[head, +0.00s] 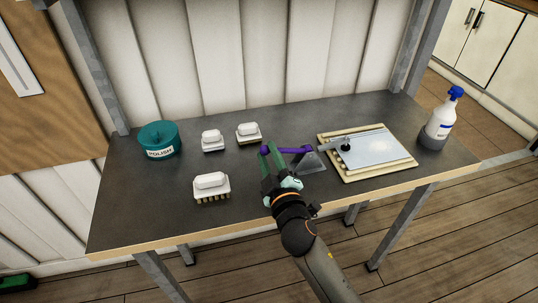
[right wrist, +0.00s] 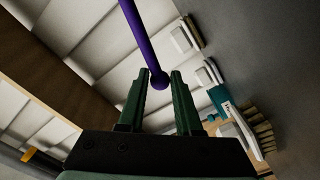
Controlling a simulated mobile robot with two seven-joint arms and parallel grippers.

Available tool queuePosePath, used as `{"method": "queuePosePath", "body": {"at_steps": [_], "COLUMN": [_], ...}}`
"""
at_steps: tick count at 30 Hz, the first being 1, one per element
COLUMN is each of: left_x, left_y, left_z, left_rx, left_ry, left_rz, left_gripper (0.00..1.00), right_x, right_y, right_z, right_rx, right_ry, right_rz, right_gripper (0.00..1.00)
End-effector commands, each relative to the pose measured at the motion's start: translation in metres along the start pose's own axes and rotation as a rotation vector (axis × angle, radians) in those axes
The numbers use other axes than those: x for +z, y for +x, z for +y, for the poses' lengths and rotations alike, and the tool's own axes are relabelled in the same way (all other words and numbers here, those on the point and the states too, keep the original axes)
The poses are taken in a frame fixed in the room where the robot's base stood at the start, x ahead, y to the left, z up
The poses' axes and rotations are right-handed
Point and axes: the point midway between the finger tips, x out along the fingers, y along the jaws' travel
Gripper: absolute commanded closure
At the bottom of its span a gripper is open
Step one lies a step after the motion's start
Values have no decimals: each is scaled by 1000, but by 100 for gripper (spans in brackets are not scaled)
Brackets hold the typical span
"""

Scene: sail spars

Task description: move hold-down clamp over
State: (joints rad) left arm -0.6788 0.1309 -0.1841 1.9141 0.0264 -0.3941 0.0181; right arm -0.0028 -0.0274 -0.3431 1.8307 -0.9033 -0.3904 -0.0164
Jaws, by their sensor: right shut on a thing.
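The hold-down clamp has a purple lever (head: 295,150) with a ball end, a grey wedge-shaped bracket (head: 312,163) and what looks like a grey bar with a black knob (head: 345,146). The bar and knob lie over the left part of a pale sheet (head: 383,147) on a cream slatted board (head: 405,163). My right gripper (head: 270,149) is shut on the ball end of the lever, left of the bracket. In the right wrist view, the ball (right wrist: 159,80) sits between the two green fingertips (right wrist: 160,82). My left gripper is out of view.
Three white-backed brushes (head: 211,181) (head: 211,139) (head: 248,131) and a teal polish tub (head: 159,139) stand on the left of the dark table (head: 140,205). A spray bottle (head: 439,118) stands at the right end. The table's front left is clear.

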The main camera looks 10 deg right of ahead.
Motion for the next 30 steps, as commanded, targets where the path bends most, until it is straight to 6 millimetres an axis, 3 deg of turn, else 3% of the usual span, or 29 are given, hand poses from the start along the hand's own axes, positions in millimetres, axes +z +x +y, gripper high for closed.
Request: {"method": "queuePosePath", "body": {"at_steps": [1,12,22,30], "left_x": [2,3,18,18], "left_y": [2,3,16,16], "left_z": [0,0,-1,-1], "left_rx": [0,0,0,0], "left_ry": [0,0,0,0], "left_rz": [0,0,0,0], "left_gripper": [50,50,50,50], "right_x": [-2,0,12,11], "right_y": [-1,-1,-2,-2], "right_z": [-9,-11,-29,-30], "right_rx": [-6,-9,-10,-13], "right_ry": [35,35,35,37], "right_rz": [-18,-22,-23,-22], "right_gripper": [97,97,88,88]}}
